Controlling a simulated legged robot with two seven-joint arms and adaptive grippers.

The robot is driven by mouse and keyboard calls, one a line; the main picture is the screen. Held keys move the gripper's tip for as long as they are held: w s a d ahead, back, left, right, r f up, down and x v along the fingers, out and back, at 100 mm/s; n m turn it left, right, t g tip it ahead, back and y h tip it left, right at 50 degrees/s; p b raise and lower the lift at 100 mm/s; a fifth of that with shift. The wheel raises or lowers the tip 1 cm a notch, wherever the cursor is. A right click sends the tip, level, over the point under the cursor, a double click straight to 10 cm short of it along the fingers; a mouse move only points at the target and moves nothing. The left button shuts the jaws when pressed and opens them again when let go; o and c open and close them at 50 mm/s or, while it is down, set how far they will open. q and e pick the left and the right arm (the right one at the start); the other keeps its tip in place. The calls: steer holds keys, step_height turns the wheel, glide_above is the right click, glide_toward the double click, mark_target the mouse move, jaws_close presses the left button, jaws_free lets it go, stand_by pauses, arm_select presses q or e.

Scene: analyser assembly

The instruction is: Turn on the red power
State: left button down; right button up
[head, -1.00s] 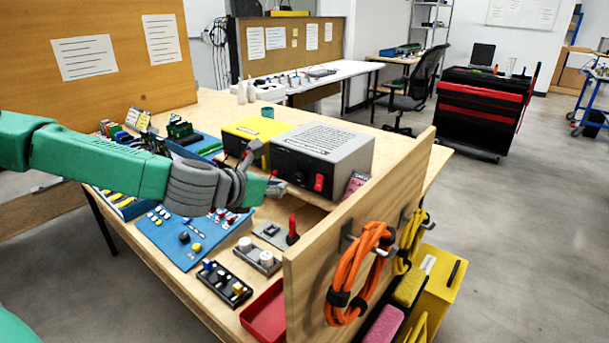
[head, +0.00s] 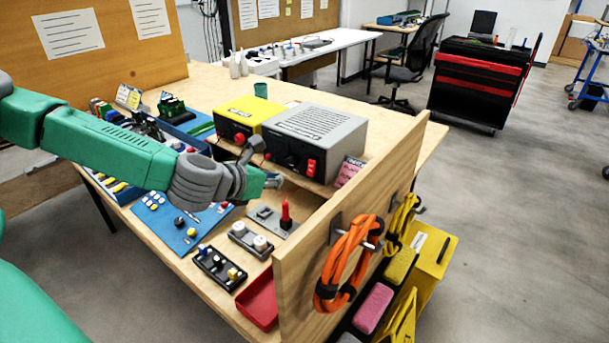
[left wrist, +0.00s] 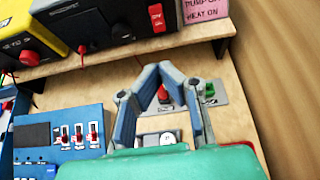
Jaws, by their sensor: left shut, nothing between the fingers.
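The red power switch (head: 311,168) is a rocker on the front of the grey box (head: 318,131), near its right end. It also shows at the top of the left wrist view (left wrist: 157,18). My left gripper (head: 274,181) is in front of the grey box, left of and a little below the switch in the head view, apart from it. In the left wrist view its fingers (left wrist: 160,72) come together at the tips, shut and empty, with the switch beyond them. My right gripper is not in view.
A yellow box (head: 247,113) stands left of the grey box. A pink label (head: 349,171) is beside the switch. A wooden side panel (head: 345,235) rises at the right. Below the gripper are a plate with a red upright part (head: 285,214) and a red tray (head: 259,301).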

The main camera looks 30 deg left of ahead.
mark_target(310, 166)
arm_select(q)
steer(key=shift+w+r+b+x, duration=0.1)
steer(key=shift+r+x, duration=0.05)
steer(key=shift+x, duration=1.75)
steer(key=shift+w+r+b+x, duration=0.1)
steer(key=shift+r+x, duration=0.05)
steer(key=shift+x, duration=1.75)
steer(key=shift+w+r+b+x, duration=0.1)
steer(key=shift+r+x, duration=0.05)
steer(key=shift+x, duration=1.8)
steer(key=f+t+b, duration=0.1)
steer(key=b, duration=0.3)
steer(key=shift+w+b, duration=0.15)
steer(key=shift+b, duration=0.2)
steer(key=shift+r+p, duration=0.35)
steer(key=shift+p, duration=0.15)
steer(key=shift+w, duration=0.1)
steer(key=shift+r+p, duration=0.55)
steer(key=shift+r, duration=0.6)
steer(key=shift+f, duration=0.1)
